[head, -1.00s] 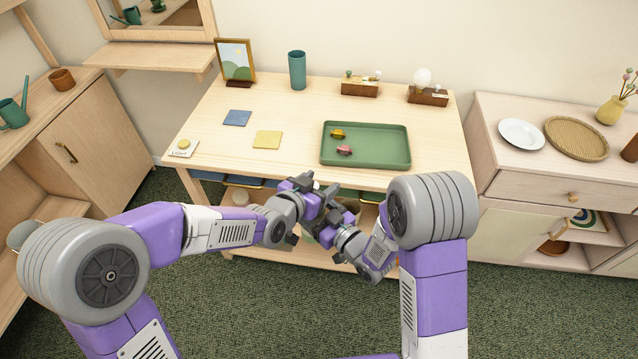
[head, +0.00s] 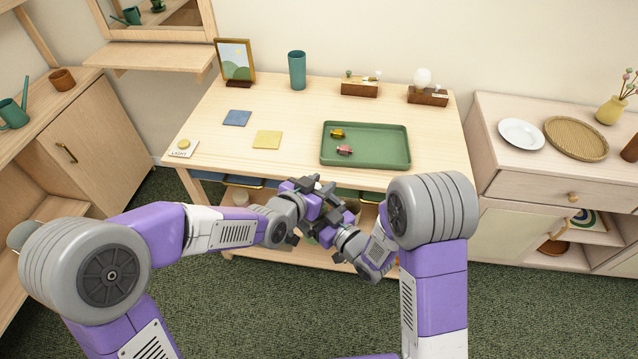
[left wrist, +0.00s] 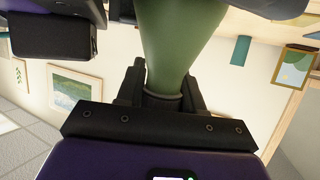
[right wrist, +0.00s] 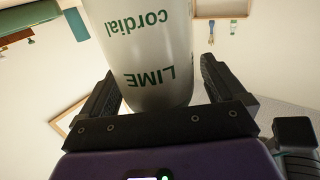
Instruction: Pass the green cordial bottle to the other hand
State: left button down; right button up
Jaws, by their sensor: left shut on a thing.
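The green cordial bottle shows in the left wrist view as a green neck and shoulder (left wrist: 178,45). My left gripper (left wrist: 165,95) is shut around that neck. In the right wrist view the bottle's pale label (right wrist: 148,50) reads "LIME cordial" in green, upside down. The fingers of my right gripper (right wrist: 160,95) stand wide on either side of the bottle's body, with a gap at the right finger. In the head view my left gripper (head: 312,192) and right gripper (head: 337,216) meet in front of the table's front edge and mostly hide the bottle.
The wooden table (head: 210,155) is behind the grippers. It holds a green tray (head: 385,158) with two small items, blue (head: 237,118) and yellow (head: 267,140) squares, a teal cup (head: 297,70) and a picture frame (head: 235,60). A sideboard (head: 535,182) stands at right.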

jog(key=s+d+f+m+g+h, duration=0.1)
jog(key=s+d+f+g+h, duration=0.25)
jog(key=f, duration=0.65)
jog(key=s+d+f+g+h, duration=0.3)
jog(key=s+d+f+g, duration=0.15)
jog(key=f, duration=0.55)
jog(key=s+f+m+g, duration=0.2)
jog(key=s+f+m, duration=0.1)
jog(key=s, duration=0.3)
jog(key=s+f+m+g, duration=0.3)
jog(key=s+f+m, duration=0.1)
jog(key=s+m, duration=0.2)
jog(key=shift+s+a, duration=0.35)
jog(key=shift+s, duration=0.45)
